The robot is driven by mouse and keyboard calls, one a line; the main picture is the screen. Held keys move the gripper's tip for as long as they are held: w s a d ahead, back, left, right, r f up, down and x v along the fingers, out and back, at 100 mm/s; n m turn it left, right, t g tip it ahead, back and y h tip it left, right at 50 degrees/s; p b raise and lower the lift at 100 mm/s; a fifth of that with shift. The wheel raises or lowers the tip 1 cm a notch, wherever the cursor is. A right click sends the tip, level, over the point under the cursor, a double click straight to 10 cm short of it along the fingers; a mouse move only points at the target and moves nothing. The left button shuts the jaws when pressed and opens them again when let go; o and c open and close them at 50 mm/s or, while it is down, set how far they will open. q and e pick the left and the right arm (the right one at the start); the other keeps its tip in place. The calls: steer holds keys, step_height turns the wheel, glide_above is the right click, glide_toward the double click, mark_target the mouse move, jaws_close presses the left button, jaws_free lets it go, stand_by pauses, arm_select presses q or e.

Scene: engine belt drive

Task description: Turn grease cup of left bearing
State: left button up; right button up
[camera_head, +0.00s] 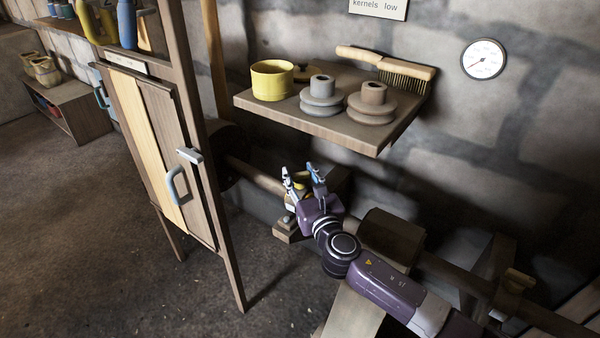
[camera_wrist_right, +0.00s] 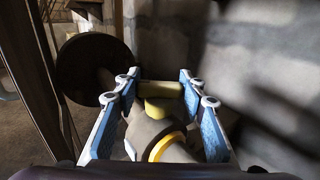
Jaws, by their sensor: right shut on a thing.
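The left bearing sits on the shaft below the wall shelf; in the head view its base block (camera_head: 288,234) shows beside my right gripper. In the right wrist view the bearing housing (camera_wrist_right: 145,127) has a bright yellow ring (camera_wrist_right: 166,146) around it. The grease cup (camera_wrist_right: 163,91) on top is olive yellow with a crossbar, and a small bit of yellow shows in the head view. My right gripper (camera_head: 304,174) is over the bearing; in the right wrist view its blue-padded fingers (camera_wrist_right: 160,95) are shut on the grease cup's crossbar, one pair at each end. My left gripper is not in view.
A shaft (camera_head: 256,178) runs along the wall, with a drum (camera_head: 390,236) on it and another bearing (camera_head: 516,282) at right. The shelf (camera_head: 330,128) above holds a yellow pot (camera_head: 272,80), two pulleys and a brush (camera_head: 400,66). A wooden cabinet (camera_head: 160,140) stands at left.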

steer(key=m+h+p, duration=0.1)
steer(key=m+h, duration=0.1)
steer(key=h, duration=0.1)
steer(key=shift+a+t, duration=0.15)
steer(key=shift+t, duration=0.15)
steer(key=m+h, duration=0.1)
steer(key=h, duration=0.1)
steer(key=shift+m+h, duration=0.7)
steer(key=shift+h, duration=0.2)
steer(key=shift+f+m+h, duration=0.1)
steer(key=shift+m+h, duration=0.6)
steer(key=shift+h, duration=0.4)
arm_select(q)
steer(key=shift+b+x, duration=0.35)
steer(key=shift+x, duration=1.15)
arm_select(e)
steer(key=shift+m+h, duration=0.3)
steer(key=shift+h, duration=0.2)
